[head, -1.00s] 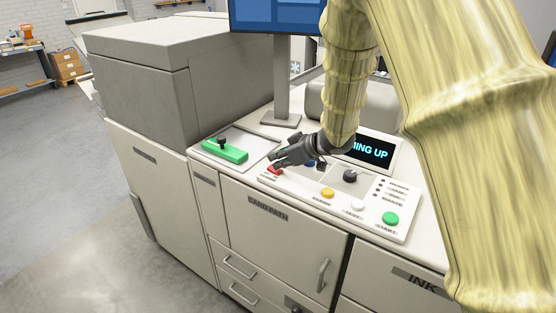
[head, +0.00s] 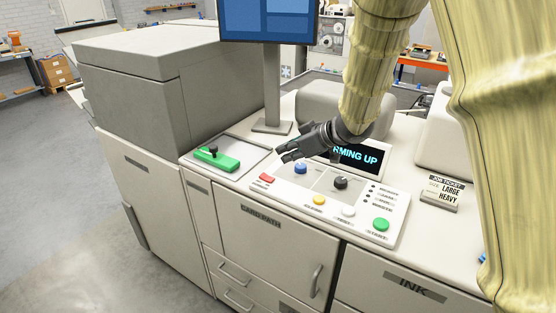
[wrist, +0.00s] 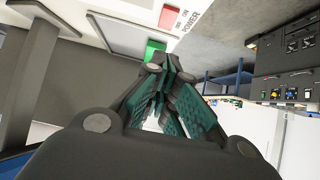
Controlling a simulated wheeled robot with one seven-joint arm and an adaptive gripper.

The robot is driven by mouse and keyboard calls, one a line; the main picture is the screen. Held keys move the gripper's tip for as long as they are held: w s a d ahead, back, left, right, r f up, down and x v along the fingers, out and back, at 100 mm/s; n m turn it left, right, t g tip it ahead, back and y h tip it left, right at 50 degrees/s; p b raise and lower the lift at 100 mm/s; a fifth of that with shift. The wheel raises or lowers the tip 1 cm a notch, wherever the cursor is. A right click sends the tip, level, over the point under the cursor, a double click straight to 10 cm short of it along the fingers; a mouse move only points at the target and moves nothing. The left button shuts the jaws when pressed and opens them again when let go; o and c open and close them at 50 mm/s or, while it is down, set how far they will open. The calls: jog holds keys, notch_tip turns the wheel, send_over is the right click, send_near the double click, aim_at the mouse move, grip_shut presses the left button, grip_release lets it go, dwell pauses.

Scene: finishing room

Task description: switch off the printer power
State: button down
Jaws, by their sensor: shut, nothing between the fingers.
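The red power switch (head: 267,178) sits at the left end of the printer's control panel (head: 290,200). In the wrist view the red switch (wrist: 169,17) is at the top edge, beside the printed words ON and POWER. The display (head: 356,154) is lit and reads "RMING UP", its left part hidden by my gripper. My gripper (head: 284,153) is shut and empty, above and behind the red switch and apart from it in the head view. Its closed fingers also show in the wrist view (wrist: 166,68). I cannot tell the switch's position.
The panel also has a blue button (head: 300,168), a black knob (head: 341,182), and yellow, white and green buttons. A green bar with a black knob (head: 216,160) lies in a tray to the left. A monitor post (head: 272,85) stands behind. A job ticket (head: 441,192) is at right.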

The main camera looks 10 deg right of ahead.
jog(key=shift+b+v, duration=0.3)
jog(key=shift+v, duration=1.3)
jog(key=shift+f, duration=0.15)
jog(key=shift+t, duration=0.3)
jog(key=shift+w+a+f+b, duration=0.1)
jog(key=shift+w+a+f, duration=0.25)
jog(key=shift+a+f, duration=0.35)
jog(key=shift+w+a+f+b, duration=0.15)
jog(key=shift+w+a+f, duration=0.3)
jog(key=shift+f, duration=0.45)
jog(key=shift+w+a+f+b, duration=0.1)
jog(key=shift+w+a+f, duration=0.2)
jog(key=shift+a+f, duration=0.4)
jog(key=shift+w+a+f, duration=0.15)
jog(key=shift+a+f, duration=0.05)
jog(key=shift+a, duration=0.05)
jog(key=shift+r, duration=0.1)
jog(key=shift+a+m, duration=0.1)
jog(key=shift+m, duration=0.2)
